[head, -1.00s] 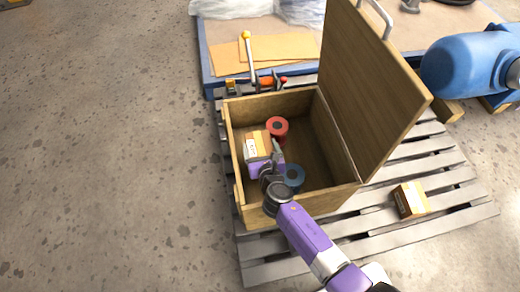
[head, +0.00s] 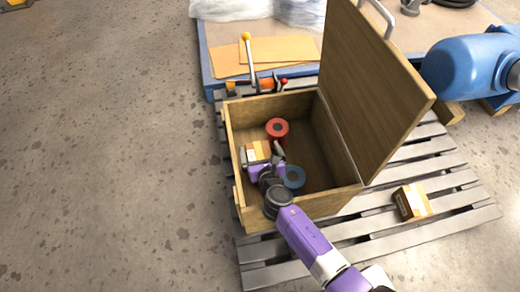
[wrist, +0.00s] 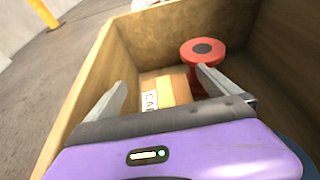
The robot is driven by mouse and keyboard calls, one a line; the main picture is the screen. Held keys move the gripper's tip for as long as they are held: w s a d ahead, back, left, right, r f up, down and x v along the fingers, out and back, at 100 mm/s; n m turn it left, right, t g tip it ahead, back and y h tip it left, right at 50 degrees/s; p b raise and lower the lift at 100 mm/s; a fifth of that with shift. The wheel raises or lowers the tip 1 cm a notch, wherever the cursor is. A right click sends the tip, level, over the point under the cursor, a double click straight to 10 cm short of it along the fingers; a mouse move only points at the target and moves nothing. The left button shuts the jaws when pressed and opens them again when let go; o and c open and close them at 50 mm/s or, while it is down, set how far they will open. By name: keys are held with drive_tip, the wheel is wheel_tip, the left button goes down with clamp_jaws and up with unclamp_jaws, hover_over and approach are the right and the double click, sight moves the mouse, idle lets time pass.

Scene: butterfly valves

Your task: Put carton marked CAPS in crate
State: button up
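The carton marked CAPS (head: 258,151) is inside the open wooden crate (head: 228,140), near its left wall. In the wrist view the carton (wrist: 164,88) shows a white label reading "CA", the rest cut off by my gripper. My gripper (head: 261,158) reaches down into the crate. In the wrist view my gripper's fingers (wrist: 168,98) stand wide apart on either side of the carton, with gaps between them and it. The carton's underside is hidden.
A red spool (head: 277,128) and a blue spool (head: 293,178) are in the crate. The crate's lid (head: 375,90) stands open on the right. Another carton (head: 411,202) lies on the pallet (head: 455,215). A valve handle (head: 249,60) rises behind the crate.

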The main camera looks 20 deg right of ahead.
drive_tip(key=shift+s+f, duration=0.1)
drive_tip(key=shift+r, duration=0.25)
drive_tip(key=r+p+v, duration=0.1)
drive_tip(key=p+v, duration=0.4)
drive_tip(key=v, duration=0.7)
